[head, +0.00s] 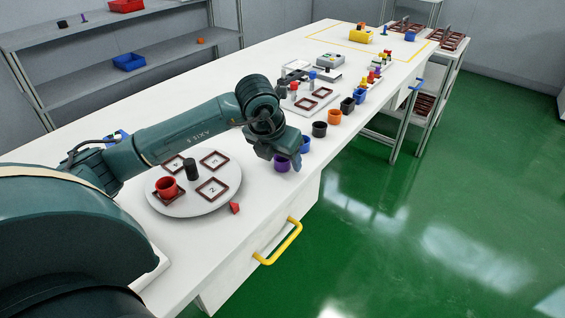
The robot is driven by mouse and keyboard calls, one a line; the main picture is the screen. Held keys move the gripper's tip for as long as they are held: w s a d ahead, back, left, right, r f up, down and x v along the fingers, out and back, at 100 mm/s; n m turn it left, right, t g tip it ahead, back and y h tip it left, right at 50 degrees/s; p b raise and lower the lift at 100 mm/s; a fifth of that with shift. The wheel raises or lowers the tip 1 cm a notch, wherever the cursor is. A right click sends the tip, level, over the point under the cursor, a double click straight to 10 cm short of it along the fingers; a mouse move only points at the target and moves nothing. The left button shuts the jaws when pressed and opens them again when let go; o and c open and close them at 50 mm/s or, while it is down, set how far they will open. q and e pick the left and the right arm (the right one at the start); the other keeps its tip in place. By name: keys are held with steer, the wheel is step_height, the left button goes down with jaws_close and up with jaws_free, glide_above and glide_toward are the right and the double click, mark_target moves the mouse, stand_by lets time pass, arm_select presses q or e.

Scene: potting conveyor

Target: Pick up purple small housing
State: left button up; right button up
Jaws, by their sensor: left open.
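The purple small housing (282,164) is a small round cup near the front edge of the white table. My left gripper (284,157) is right above it in the picture, fingers pointing down, and covers its upper part. It is open. I cannot tell whether the fingers are around the housing or only in front of it. My right gripper is not in view.
A round turntable (225,203) with square frames, a red cup (166,187) and a dark post (191,169) lies left.

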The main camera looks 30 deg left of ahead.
arm_select(q)
steer(key=shift+c, duration=0.4)
steer(key=c, duration=1)
steer(key=shift+o, duration=0.2)
steer(key=shift+r, duration=0.1)
